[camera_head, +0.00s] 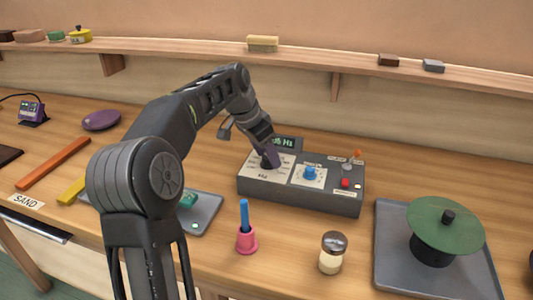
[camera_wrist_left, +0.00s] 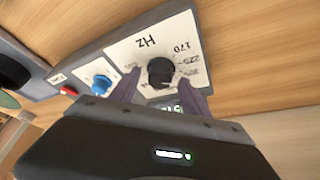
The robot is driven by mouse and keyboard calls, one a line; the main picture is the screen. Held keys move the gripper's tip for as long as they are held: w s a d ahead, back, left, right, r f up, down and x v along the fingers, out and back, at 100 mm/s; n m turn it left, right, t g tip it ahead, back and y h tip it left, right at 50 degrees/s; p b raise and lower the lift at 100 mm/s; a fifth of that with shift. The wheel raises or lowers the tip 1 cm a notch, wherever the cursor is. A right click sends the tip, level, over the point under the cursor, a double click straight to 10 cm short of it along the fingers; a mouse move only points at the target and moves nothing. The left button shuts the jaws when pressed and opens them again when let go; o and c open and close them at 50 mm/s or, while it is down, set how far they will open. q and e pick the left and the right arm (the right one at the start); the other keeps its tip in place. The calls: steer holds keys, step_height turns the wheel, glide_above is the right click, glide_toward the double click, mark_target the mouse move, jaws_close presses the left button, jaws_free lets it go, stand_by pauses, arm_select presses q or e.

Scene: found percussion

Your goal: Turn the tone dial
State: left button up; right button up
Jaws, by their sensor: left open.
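The tone dial is a black knob (camera_wrist_left: 161,72) on a white panel marked Hz, with numbers around it, in the left wrist view. It belongs to a grey control box (camera_head: 300,199) on the table in the head view. My left gripper (camera_head: 270,160) is over the box's left panel. In the wrist view its two purple-grey fingers (camera_wrist_left: 160,90) stand apart on either side of the knob; I cannot tell whether they touch it. The knob is mostly hidden by the gripper in the head view. A display (camera_head: 285,143) behind it shows green Hz digits, partly covered. My right gripper is not in view.
A blue knob (camera_head: 310,173), a red button (camera_head: 345,183) and a toggle stand right of the dial. A pink holder (camera_head: 246,241) and a shaker (camera_head: 332,253) are in front. A green disc (camera_head: 445,225) rests over a grey tray (camera_head: 385,255) at right. A shelf (camera_head: 200,49) runs behind.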

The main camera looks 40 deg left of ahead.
arm_select(q)
steer(key=v, duration=0.7)
steer(key=shift+r, duration=0.4)
steer(key=shift+s+a, duration=0.1)
steer(key=shift+s, duration=0.05)
stand_by(1.2)
